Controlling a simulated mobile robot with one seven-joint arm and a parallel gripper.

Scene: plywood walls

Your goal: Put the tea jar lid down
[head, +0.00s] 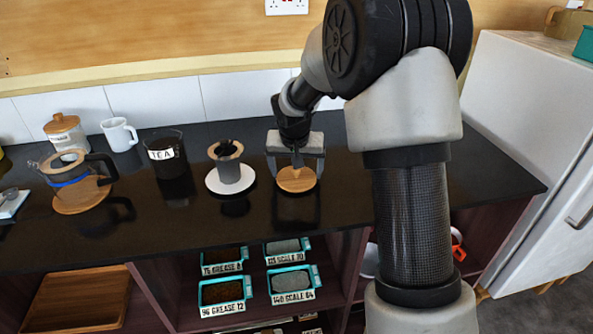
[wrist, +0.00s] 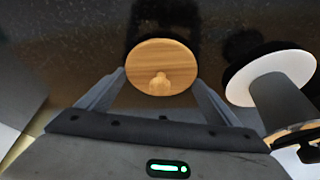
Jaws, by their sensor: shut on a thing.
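The tea jar lid (head: 297,181) is a round wooden disc with a small knob on top. My gripper (head: 296,170) points down and is shut on it, low over the black counter to the right of the white disc. In the wrist view the lid (wrist: 160,58) sits between the fingertips, lying level with its knob toward me. I cannot tell whether its underside touches the counter. The tea jar (head: 166,153) is dark with a white TEA label and stands without a lid, left of the gripper.
A dark cup with a wooden ring (head: 227,160) stands on a white disc (head: 230,181) close left of the lid. Farther left are a glass pot (head: 76,170) on a wooden mat, a white mug (head: 120,134) and a wooden-lidded jar (head: 64,132). The counter (head: 400,215) is largely clear to the right.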

